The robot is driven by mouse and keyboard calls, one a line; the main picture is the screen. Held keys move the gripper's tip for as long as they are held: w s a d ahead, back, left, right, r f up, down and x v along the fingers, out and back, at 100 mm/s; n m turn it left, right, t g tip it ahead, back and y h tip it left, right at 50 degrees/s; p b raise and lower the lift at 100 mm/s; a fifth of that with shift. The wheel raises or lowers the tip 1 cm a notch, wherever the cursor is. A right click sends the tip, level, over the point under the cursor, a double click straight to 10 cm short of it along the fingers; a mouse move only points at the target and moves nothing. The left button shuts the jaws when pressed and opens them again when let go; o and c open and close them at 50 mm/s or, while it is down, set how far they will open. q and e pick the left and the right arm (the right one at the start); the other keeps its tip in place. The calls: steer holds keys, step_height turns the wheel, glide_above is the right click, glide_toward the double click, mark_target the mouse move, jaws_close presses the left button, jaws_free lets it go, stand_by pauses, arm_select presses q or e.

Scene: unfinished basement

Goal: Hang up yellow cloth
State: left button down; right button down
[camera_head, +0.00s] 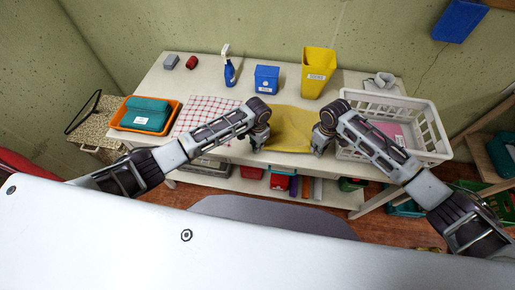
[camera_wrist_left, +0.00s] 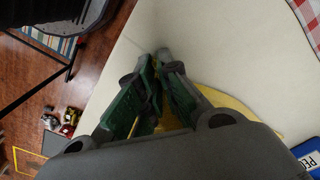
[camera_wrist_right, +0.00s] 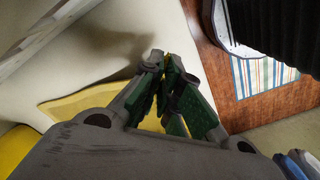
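The yellow cloth (camera_head: 290,127) lies on the front middle of the white table, its near part between my two grippers. My left gripper (camera_head: 258,143) is at its left front corner, and my right gripper (camera_head: 321,146) is at its right front side. In the left wrist view, the fingers (camera_wrist_left: 160,62) come together with yellow cloth (camera_wrist_left: 232,100) showing between and beside them. In the right wrist view, the fingers (camera_wrist_right: 158,62) are also closed together, with yellow cloth (camera_wrist_right: 85,103) beside and between them. The exact pinch is partly hidden by the fingers.
A white basket (camera_head: 433,133) stands right of my right gripper. A checkered cloth (camera_head: 205,112) and an orange tray (camera_head: 172,121) lie to the left. A yellow bin (camera_head: 318,72), blue bin (camera_head: 266,79) and spray bottle (camera_head: 229,72) stand behind. A lower shelf holds several items.

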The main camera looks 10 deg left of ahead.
arm_select(q)
steer(key=shift+a, duration=0.1)
arm_select(e)
steer(key=shift+d, duration=0.1)
arm_select(q)
steer(key=shift+r, duration=2.5)
